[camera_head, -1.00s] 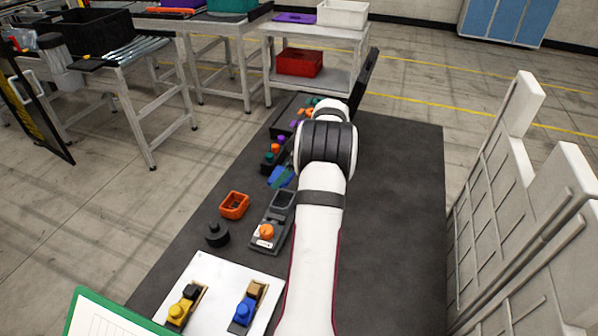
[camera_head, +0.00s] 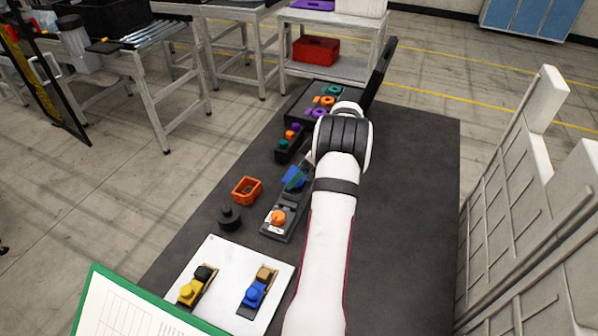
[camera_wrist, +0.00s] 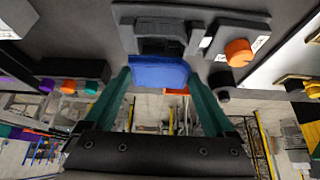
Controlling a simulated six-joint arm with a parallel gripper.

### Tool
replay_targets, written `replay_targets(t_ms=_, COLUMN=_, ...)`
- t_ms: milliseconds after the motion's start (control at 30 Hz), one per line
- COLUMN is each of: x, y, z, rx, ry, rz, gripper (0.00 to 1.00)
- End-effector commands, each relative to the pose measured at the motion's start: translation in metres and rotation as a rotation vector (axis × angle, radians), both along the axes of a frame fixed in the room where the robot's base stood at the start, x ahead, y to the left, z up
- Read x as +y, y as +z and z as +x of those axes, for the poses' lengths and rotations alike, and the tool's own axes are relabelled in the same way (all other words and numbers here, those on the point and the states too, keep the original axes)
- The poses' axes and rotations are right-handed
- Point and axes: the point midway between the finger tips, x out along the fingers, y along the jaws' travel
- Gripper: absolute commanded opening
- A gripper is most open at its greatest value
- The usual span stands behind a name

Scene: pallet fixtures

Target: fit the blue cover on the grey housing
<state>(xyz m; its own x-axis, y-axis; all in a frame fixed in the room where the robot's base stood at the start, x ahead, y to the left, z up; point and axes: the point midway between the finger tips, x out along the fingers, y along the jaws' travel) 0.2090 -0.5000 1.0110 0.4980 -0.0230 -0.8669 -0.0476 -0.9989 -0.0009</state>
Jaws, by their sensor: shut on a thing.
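My gripper (camera_wrist: 160,78) is shut on the blue cover (camera_wrist: 160,72), with one teal finger on each side of it in the wrist view. In the head view the cover (camera_head: 294,177) is at the far end of the fixture, close to the grey housing (camera_head: 295,197) and hiding part of it. In the wrist view the housing (camera_wrist: 160,32) shows just beyond the cover. I cannot tell whether the cover touches the housing.
An orange knob (camera_head: 278,217) sits on the same fixture. An orange open box (camera_head: 246,190) and a black round part (camera_head: 230,217) stand to its left. A white board (camera_head: 222,262) with yellow and blue parts is nearer. The mat's right side is clear.

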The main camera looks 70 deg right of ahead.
Motion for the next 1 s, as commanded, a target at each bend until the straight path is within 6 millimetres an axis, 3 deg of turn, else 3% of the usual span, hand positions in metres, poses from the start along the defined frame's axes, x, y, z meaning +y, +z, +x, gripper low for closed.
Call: replay_targets(t_ms=1000, x=-0.0001, y=-0.0071, z=0.0003, rx=0.0, ry=0.0, rz=0.0, gripper=0.37)
